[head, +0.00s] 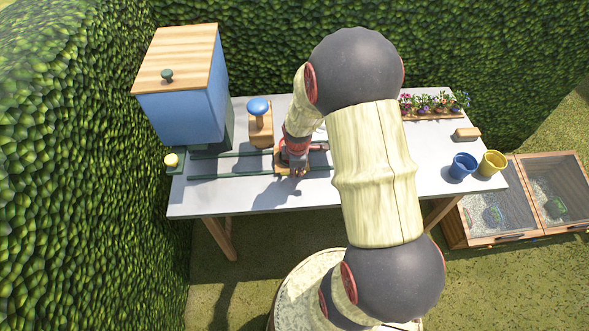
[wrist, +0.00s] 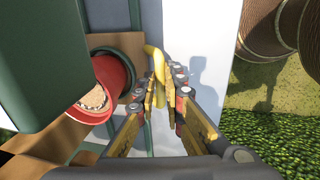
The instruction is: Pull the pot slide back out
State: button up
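The pot slide is a wooden board (wrist: 124,47) on green rails (head: 230,177) along the table. A red pot (wrist: 116,76) filled with brown material stands on it in the wrist view, partly hidden by a dark green block (wrist: 38,62). A curved yellow handle (wrist: 157,62) sits beside the board. My gripper (wrist: 163,90) has its fingertips close together on either side of this handle and looks shut on it. In the head view my gripper (head: 294,170) is low over the rails, and my arm hides part of the slide.
A blue box (head: 185,117) with a wooden lid stands at the table's left, over the rails. A wooden post with a blue knob (head: 259,106) stands behind the rails. Blue (head: 462,166) and yellow (head: 491,163) pots and a flower planter (head: 433,113) are at right. The table's front left is clear.

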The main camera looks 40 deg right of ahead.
jog(key=o, duration=0.5)
jog(key=shift+c, duration=0.2)
notch_tip(320, 180, up, 12)
jog(key=s+a, duration=0.1)
jog(key=shift+s+a+f, duration=0.15)
jog(key=shift+s, duration=0.25)
